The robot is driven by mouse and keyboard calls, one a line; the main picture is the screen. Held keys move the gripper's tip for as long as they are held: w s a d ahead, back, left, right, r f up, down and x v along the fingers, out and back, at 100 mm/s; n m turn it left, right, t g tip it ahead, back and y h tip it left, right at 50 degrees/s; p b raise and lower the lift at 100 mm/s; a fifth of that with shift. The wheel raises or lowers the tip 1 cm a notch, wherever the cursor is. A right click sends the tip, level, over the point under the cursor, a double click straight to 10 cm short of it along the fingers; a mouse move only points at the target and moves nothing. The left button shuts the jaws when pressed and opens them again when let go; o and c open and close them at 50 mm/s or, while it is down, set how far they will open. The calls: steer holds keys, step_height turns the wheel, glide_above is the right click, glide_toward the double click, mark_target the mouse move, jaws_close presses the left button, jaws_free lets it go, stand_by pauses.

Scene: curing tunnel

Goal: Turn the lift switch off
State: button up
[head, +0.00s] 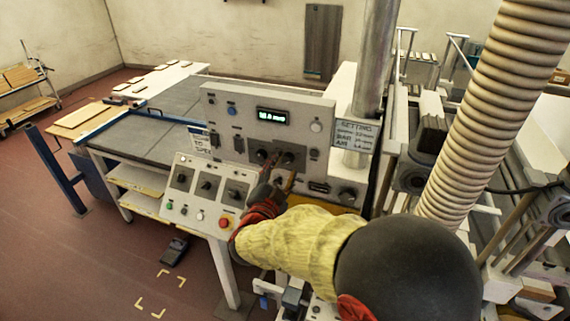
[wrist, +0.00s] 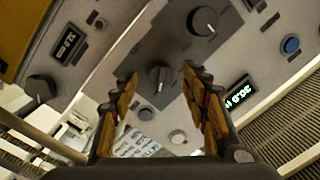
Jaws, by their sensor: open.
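No control's label reads clearly enough for me to tell which one is the lift switch. My gripper (head: 277,168) is open in front of the lower middle of the upright control panel (head: 225,104). Its fingers partly cover a dark plate with black rotary knobs (head: 288,158). In the wrist view, my gripper (wrist: 161,85) has its padded fingers spread to either side of a small black rotary knob (wrist: 159,75). The knob seems to lie beyond the fingertips, and contact is not visible. A larger black knob (wrist: 205,20) sits on the same dark plate.
A lit green display (head: 272,115) is on the upright panel. Below left, a sloped console (head: 172,208) carries several rotary switches and a red button (head: 224,223). A metal post (head: 375,60) and ribbed hose (head: 490,100) stand to the right. Red floor is open at left.

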steer(key=shift+x, duration=1.2)
steer(key=shift+c, duration=1.2)
steer(key=c, duration=0.9)
